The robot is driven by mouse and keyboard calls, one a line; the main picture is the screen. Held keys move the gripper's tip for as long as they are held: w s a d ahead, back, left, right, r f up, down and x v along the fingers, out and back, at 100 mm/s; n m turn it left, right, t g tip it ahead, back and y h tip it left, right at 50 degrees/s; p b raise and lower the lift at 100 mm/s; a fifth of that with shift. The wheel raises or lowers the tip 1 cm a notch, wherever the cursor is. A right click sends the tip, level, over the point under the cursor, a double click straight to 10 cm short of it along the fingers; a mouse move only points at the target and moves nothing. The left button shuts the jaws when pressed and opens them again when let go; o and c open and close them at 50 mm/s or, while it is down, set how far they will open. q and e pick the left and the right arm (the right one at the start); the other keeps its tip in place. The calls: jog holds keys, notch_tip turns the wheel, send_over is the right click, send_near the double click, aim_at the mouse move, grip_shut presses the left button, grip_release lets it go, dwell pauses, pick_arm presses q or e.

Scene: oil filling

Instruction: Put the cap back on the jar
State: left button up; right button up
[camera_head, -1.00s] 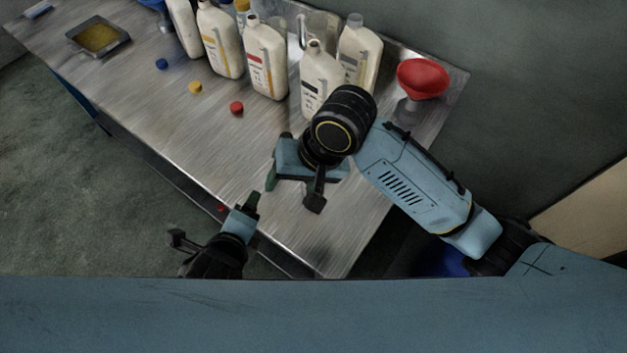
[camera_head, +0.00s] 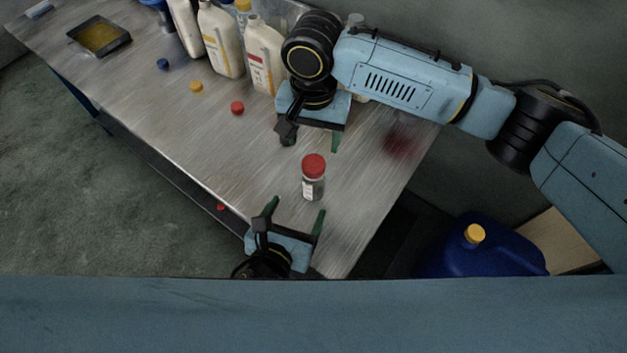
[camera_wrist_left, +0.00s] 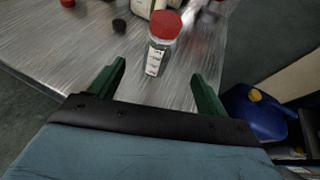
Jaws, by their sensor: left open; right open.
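A small clear jar (camera_head: 312,190) with a white label stands upright on the metal table. A red cap (camera_head: 313,164) sits on top of it; whether it is tightened I cannot tell. The jar (camera_wrist_left: 158,57) and its red cap (camera_wrist_left: 166,23) also show in the left wrist view, beyond the green fingertips. My left gripper (camera_head: 297,211) is open and empty, just in front of the jar, with its fingers pointing towards it. My right gripper (camera_head: 312,138) is open and empty, behind and above the jar, apart from the cap.
Loose blue (camera_head: 163,64), yellow (camera_head: 196,86) and red (camera_head: 237,108) caps lie on the table (camera_head: 180,135). Several white bottles (camera_head: 220,42) stand along the back, some hidden by my right arm. A tray (camera_head: 99,37) lies far left. A blue canister (camera_head: 490,250) stands at right.

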aim_at(314, 175)
pick_arm(q)
jog(key=x, duration=1.3)
jog(key=shift+f, duration=0.1)
